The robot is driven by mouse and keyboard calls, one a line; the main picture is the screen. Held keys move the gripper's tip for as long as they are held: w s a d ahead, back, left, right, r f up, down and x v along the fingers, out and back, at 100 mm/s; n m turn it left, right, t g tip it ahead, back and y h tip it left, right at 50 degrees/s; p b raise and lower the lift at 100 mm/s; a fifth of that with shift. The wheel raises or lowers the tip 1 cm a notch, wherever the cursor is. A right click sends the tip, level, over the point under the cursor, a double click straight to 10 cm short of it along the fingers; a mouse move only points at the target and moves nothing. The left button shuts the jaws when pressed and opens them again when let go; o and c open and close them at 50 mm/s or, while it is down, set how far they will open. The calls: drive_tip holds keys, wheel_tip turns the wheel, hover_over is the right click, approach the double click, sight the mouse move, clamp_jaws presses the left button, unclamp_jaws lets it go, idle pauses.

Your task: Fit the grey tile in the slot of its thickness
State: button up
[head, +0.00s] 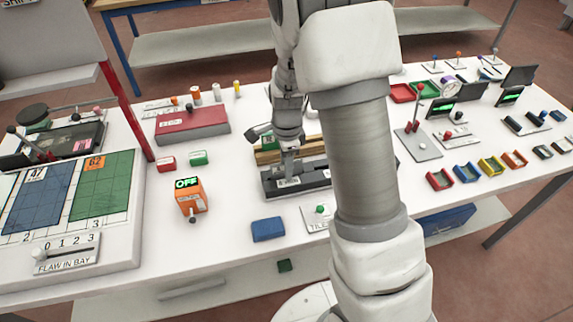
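I also cannot tell whether the fingers hold anything. My arm hides the block's right end and part of the area behind it. The slots are too small to tell apart.
A wooden rack (268,156) stands right behind the block. An orange box (191,195) reading OFF and a blue block (268,229) stand to the left and front. A "TILE" plate with a green knob (320,209) lies in front. Several coloured bins (466,173) stand at right.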

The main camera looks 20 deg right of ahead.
wheel_tip(320, 180, up, 17)
drive_tip(key=p, duration=0.1)
drive_tip(key=shift+s+r, duration=0.2)
drive_tip(key=shift+s, duration=0.05)
idle(0.7)
drive_tip(key=s+r+n+t, duration=0.2)
drive_tip(key=s+r+n, duration=0.2)
drive_tip(key=s+n, duration=0.5)
drive_tip(key=s+r+n+t, duration=0.3)
drive_tip(key=s+r+n, duration=0.2)
drive_tip(key=s+n, duration=0.4)
drive_tip(key=shift+s+d, duration=0.15)
drive_tip(key=shift+s, duration=0.8)
